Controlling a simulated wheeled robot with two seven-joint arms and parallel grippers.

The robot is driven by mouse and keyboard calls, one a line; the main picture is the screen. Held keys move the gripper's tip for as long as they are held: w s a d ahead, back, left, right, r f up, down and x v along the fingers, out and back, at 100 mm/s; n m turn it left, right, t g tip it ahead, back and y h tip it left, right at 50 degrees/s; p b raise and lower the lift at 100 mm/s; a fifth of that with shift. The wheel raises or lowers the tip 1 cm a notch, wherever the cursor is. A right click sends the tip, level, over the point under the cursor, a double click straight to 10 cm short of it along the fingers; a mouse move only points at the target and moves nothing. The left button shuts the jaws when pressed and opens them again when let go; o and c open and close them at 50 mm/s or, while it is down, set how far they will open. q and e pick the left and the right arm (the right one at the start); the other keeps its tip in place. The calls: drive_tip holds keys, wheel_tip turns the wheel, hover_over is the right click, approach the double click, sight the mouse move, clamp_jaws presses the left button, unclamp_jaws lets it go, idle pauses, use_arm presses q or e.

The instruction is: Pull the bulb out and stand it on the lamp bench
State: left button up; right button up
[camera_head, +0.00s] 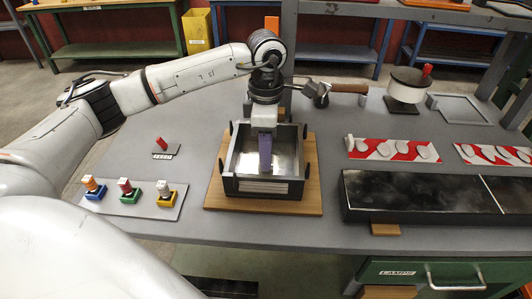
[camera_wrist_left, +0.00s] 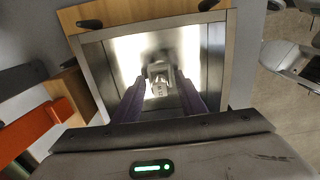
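My left gripper (camera_head: 265,168) points down into an open metal box (camera_head: 262,186) on a wooden board. In the left wrist view its two purple fingers (camera_wrist_left: 160,100) stand apart inside the box. A small pale, bulb-like piece with dark marks (camera_wrist_left: 158,80) shows between and beyond the fingertips. I see no clear contact with it, and its base is hard to make out. In the head view the gripper and box wall hide this piece. At the left, a grey plate (camera_head: 110,205) carries blue, green and yellow holders with small capped pieces. My right gripper is out of view.
A small labelled stand with a red peg (camera_head: 161,144) is left of the box. To the right lie a dark flat panel (camera_head: 410,195), red-and-white boards (camera_head: 393,149) and a round drum (camera_head: 407,86). A drawer labelled LAMPS (camera_head: 420,273) is below. Grey tabletop separates the plate and box.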

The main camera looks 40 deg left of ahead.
use_arm(q)
clamp_jaws()
drive_tip(key=o, duration=0.7)
unclamp_jaws()
drive_tip(key=shift+c, duration=0.2)
wheel_tip(320, 180, up, 10)
drive_tip(key=shift+r+b, duration=0.2)
drive_tip(key=shift+b, duration=0.2)
